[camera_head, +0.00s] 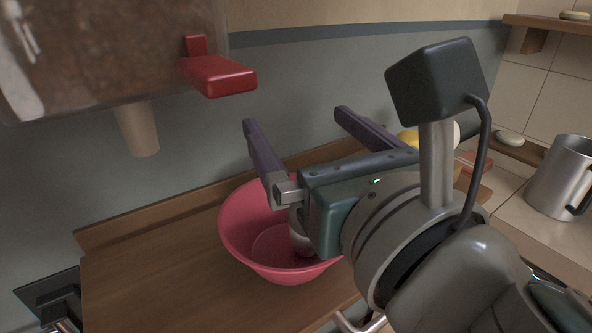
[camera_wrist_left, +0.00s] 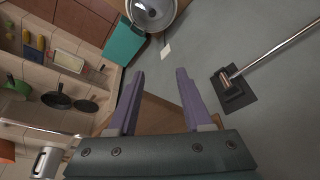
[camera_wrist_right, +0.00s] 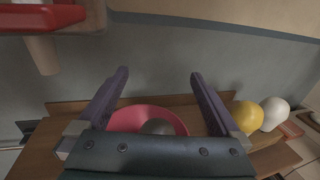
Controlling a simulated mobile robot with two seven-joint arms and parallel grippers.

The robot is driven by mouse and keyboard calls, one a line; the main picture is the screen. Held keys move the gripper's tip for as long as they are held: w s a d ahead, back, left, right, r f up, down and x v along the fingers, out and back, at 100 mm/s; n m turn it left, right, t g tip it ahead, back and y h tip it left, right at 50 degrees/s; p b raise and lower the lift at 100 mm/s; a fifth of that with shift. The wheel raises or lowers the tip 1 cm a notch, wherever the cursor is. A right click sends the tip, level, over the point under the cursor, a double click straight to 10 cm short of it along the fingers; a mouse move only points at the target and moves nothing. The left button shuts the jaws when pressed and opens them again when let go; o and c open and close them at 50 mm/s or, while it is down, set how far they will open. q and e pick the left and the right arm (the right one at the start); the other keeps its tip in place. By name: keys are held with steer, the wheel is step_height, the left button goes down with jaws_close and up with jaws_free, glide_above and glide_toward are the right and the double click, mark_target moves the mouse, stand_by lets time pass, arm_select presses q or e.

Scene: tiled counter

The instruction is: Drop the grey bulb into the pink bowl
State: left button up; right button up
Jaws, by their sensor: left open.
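The pink bowl (camera_head: 236,228) stands upright on the wooden counter, partly hidden by my right gripper. It also shows in the right wrist view (camera_wrist_right: 124,119). The grey bulb (camera_wrist_right: 157,127) appears within the bowl's outline, its lower part cut off by my gripper body; in the head view a grey piece of it (camera_head: 300,240) shows inside the bowl. My right gripper (camera_head: 294,117) is open and empty, above the bowl, fingers pointing towards the wall. My left gripper (camera_wrist_left: 160,72) is open and empty, seen only in its own wrist view.
A dispenser with a red lever (camera_head: 222,77) and a spout (camera_head: 137,130) hangs at upper left. A yellow bulb (camera_wrist_right: 248,115) and a white bulb (camera_wrist_right: 274,113) sit right of the bowl. A metal mug (camera_head: 560,178) stands far right. The wooden counter (camera_head: 150,275) left of the bowl is clear.

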steer(key=b+v, duration=0.1)
steer(key=v, duration=0.9)
